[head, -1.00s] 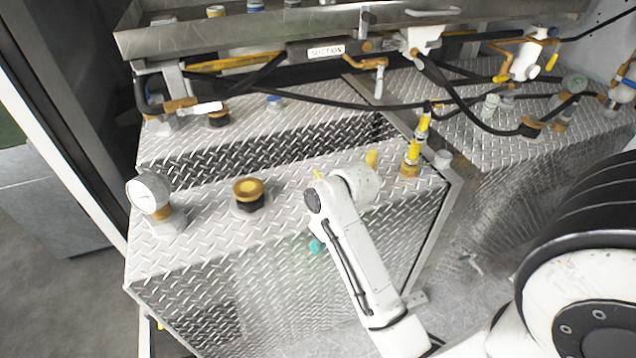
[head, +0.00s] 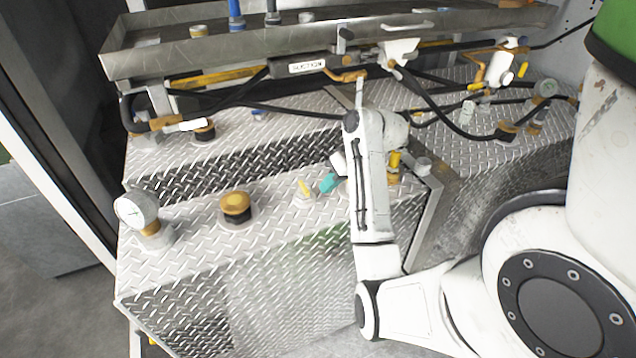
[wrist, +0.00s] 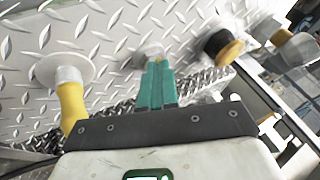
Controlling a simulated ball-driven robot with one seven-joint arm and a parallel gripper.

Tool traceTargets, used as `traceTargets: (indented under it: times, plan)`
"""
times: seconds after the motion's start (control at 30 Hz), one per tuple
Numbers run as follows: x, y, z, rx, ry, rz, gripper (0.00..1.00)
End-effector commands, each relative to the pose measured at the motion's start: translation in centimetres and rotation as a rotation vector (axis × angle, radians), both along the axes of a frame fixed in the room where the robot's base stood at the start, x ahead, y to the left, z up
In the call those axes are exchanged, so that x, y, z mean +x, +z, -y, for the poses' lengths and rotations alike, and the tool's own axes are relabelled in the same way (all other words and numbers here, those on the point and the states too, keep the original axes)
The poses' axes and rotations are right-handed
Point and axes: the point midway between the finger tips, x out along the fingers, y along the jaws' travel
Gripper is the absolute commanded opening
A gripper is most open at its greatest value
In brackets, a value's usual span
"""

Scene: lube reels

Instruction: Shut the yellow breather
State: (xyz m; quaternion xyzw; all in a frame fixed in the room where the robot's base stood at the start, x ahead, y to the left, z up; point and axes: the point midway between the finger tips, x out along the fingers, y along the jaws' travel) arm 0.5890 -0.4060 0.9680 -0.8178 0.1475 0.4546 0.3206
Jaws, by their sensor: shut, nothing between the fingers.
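A small fitting with a yellow lever (head: 305,187) on a pale round base stands on the near tank top; I take it as the yellow breather. My gripper (head: 328,183) has teal fingers, shut and empty, just right of this lever in the head view. In the wrist view the teal fingers (wrist: 156,82) point at the pale base of the fitting (wrist: 149,52), and a bit of yellow shows at their tips. Whether they touch the lever I cannot tell. The fingers cover most of it in the wrist view.
A black cap with a yellow-brown top (head: 235,206) and a gauge (head: 136,212) stand left of the fitting. A yellow post (wrist: 72,104) stands on the other side, partly behind my arm in the head view. Hoses and a metal tray (head: 190,58) lie behind.

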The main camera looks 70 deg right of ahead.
Motion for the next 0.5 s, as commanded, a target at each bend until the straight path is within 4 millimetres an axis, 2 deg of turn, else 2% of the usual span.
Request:
traceTargets:
  times: [0.03,0.1,0.2,0.5]
  plan:
    - [-0.6,1.3,1.4,-0.002,-0.022,0.023,0.00]
    - [-1.3,2.2,2.7,-0.002,-0.038,0.045,0.00]
    - [-1.8,2.9,3.6,-0.002,-0.047,0.064,0.00]
    - [-2.0,3.1,3.9,-0.003,-0.050,0.069,0.00]
